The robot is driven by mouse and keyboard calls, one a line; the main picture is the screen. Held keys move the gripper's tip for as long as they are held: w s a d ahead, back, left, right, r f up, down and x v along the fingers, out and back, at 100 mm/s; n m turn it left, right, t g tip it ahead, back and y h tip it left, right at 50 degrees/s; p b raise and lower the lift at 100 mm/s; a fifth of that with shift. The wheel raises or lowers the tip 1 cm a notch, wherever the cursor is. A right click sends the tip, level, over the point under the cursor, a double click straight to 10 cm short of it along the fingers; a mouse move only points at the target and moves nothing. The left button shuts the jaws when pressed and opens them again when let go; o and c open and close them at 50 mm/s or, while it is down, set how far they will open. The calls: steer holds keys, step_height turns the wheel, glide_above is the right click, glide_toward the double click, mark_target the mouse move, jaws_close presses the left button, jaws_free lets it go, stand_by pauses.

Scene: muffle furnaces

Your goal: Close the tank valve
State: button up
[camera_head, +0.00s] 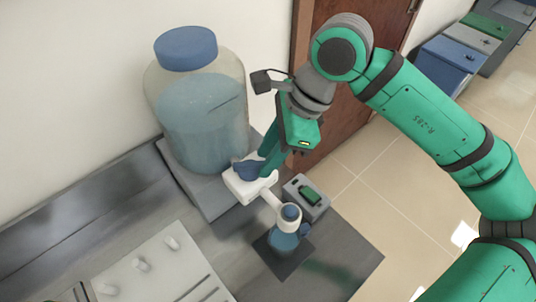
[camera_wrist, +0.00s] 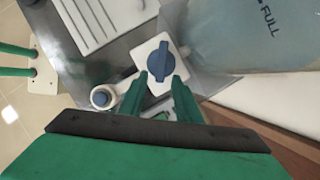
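The tank (camera_head: 205,115) is a large clear vessel with a blue cap and bluish liquid, standing on a grey block. Its white valve body (camera_head: 240,190) sticks out low at the front and carries a blue valve knob (camera_head: 246,169). In the wrist view the round knob (camera_wrist: 161,62) has a raised grip bar running roughly up and down. My gripper (camera_head: 264,168) is at the knob, partly hiding it in the head view. In the wrist view its green fingers (camera_wrist: 160,79) are apart, tips by the knob's near edge. Contact cannot be told.
A white spout with a blue top (camera_head: 290,212) sits over a small vessel with blue liquid (camera_head: 285,242). A grey box with a green top part (camera_head: 306,196) stands beside it. A white panel with pegs (camera_head: 160,268) lies at the lower left. The bench's right edge is close.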

steer(key=shift+a+f, duration=0.25)
steer(key=shift+a, duration=0.15)
steer(key=shift+s, duration=0.1)
